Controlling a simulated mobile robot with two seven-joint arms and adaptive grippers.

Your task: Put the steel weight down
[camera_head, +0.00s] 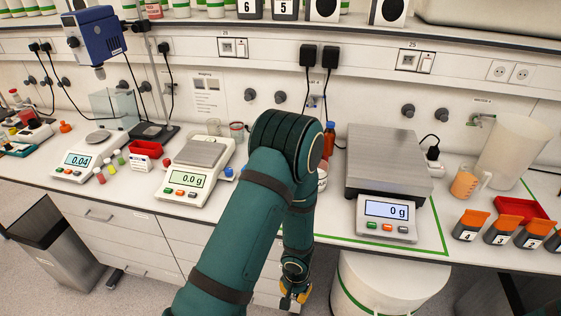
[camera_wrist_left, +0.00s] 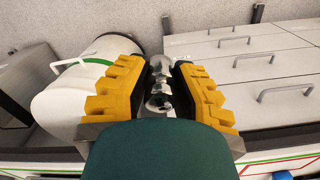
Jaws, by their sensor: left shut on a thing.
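My left gripper (camera_head: 294,297) hangs low in front of the bench, below the worktop, beside the white drum. In the wrist view its yellow fingers (camera_wrist_left: 159,88) are shut on the steel weight (camera_wrist_left: 158,101), a small shiny metal piece with a knob-like shape. Floor and drawer fronts show behind it. In the head view I cannot make out the weight. A large balance (camera_head: 388,165) with a bare grey plate reads 0 g. A smaller balance (camera_head: 197,170) reads 0.0 g, and another balance (camera_head: 88,155) at the left reads 0.04. My right gripper is not in view.
The white drum (camera_head: 385,285) with a green band stands under the bench; it also shows in the wrist view (camera_wrist_left: 80,95). Green tape (camera_head: 440,235) frames the large balance.

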